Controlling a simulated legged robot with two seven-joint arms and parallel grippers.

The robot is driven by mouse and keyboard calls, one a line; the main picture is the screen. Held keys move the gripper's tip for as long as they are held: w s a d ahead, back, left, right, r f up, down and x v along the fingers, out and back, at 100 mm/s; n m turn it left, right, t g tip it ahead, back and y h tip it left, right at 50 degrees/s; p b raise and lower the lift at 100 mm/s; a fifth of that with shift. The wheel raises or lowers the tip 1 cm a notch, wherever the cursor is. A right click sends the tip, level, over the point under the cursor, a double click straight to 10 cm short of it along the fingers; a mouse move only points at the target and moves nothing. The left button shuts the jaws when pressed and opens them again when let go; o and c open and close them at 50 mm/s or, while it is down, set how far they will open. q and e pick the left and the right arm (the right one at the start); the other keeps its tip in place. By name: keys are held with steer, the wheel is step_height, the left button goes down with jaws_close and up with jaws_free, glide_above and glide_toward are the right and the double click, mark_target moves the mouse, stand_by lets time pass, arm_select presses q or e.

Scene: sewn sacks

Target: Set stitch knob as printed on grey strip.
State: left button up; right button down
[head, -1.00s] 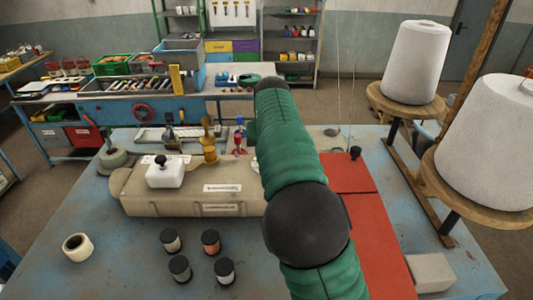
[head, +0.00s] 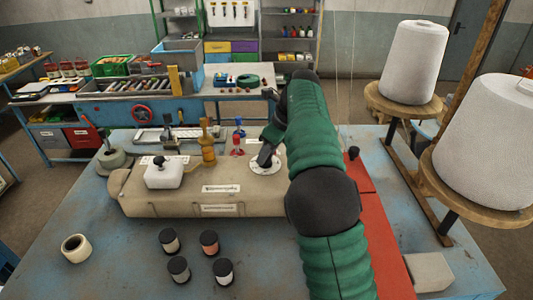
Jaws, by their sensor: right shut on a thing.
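The beige sewing machine (head: 150,200) lies on the blue table. A round white dial plate (head: 257,170) sits at the right end of its top. My right gripper (head: 265,161) reaches down over this plate and is shut on the stitch knob at its middle. The fingers and my green arm hide most of the knob, so its setting cannot be read. Two pale printed labels, an upper one (head: 221,188) and a lower one (head: 220,208), are on the machine; their print is too small to read. I cannot tell which is the grey strip. My left gripper is not in view.
A white block with a black knob (head: 163,174), a brass post (head: 207,150) and a red fitting (head: 238,146) stand left of my gripper. Big white cones (head: 414,62) stand at right.

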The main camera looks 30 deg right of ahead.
steer(key=n, duration=0.1)
steer(key=n+g+y, duration=0.1)
steer(key=n, duration=0.1)
steer(key=shift+w+d+f+n, duration=0.1)
steer(key=shift+d+n, duration=0.05)
steer(key=shift+n, duration=0.15)
steer(key=shift+n+g+y, duration=0.5)
steer(key=shift+n, duration=1.3)
steer(key=c, duration=1.3)
jaws_free()
steer(key=shift+o, duration=1.3)
steer(key=shift+w+d, duration=0.1)
steer(key=shift+w, duration=0.1)
steer(key=shift+s, duration=0.1)
